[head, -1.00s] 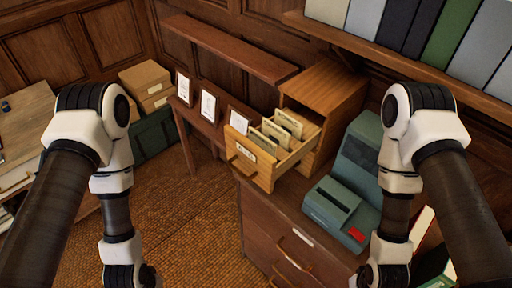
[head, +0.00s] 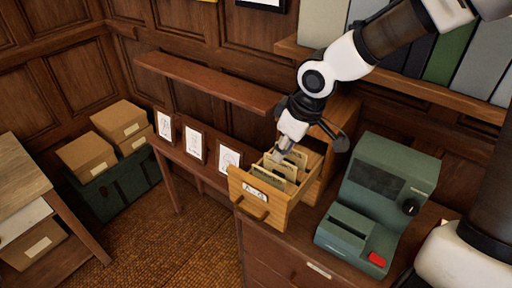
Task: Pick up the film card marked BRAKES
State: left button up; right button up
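Several tan film cards (head: 279,168) stand upright in the pulled-out wooden card drawer (head: 248,197). Their markings are too small to read, so I cannot tell which one says BRAKES. My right gripper (head: 287,148) points down from above at the back part of the drawer, at or just above the card tops. I cannot tell whether its fingers are apart or closed, or whether they touch a card. The gripper and wrist hide the rear cards and much of the cabinet. My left gripper is not in view.
A green film reader (head: 395,165) stands right of the drawer on the brown cabinet. Framed drawings (head: 194,145) stand on a side table to the left. A shelf (head: 210,82) runs behind, and binders (head: 447,45) line the upper right. Boxes (head: 87,157) sit at far left.

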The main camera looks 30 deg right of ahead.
aim_at(269, 177)
jog(key=b+x, duration=0.6)
jog(key=x, duration=0.6)
jog(key=shift+a, duration=0.1)
grip_shut()
